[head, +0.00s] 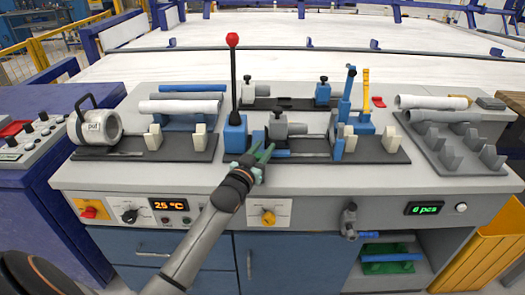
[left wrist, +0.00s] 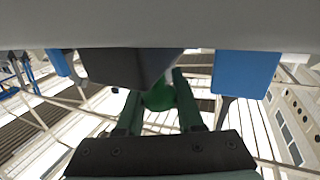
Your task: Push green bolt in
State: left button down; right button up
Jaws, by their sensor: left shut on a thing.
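The green bolt shows in the left wrist view as a dark green rounded knob (left wrist: 159,97) between the two fingers of my left gripper (left wrist: 158,88). In the head view my left gripper (head: 262,149) is at the front edge of the middle fixture, just right of the blue block under the red-knobbed lever. It is shut on the green bolt. In the head view the bolt cannot be told apart from the green fingers. How deep the bolt sits is hidden. My right gripper is not in view.
The red-knobbed lever (head: 233,70) stands close to my left gripper. A grey clamp (head: 285,128) and a blue upright lever (head: 346,95) are on the fixture. The bench's front strip is clear.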

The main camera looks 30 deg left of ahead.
pick_arm(q)
jog(key=shift+a+r, duration=0.1)
jog(key=shift+a, duration=0.05)
jog(key=c, duration=1)
grip_release()
jog(key=o, duration=0.3)
jog(key=shift+w, duration=0.25)
jog(key=shift+o, duration=0.8)
jog(key=shift+s, duration=0.1)
jog(key=shift+s, duration=0.6)
jog(key=s+d+p, duration=0.1)
jog(key=s+d, duration=0.1)
jog(key=s, duration=0.9)
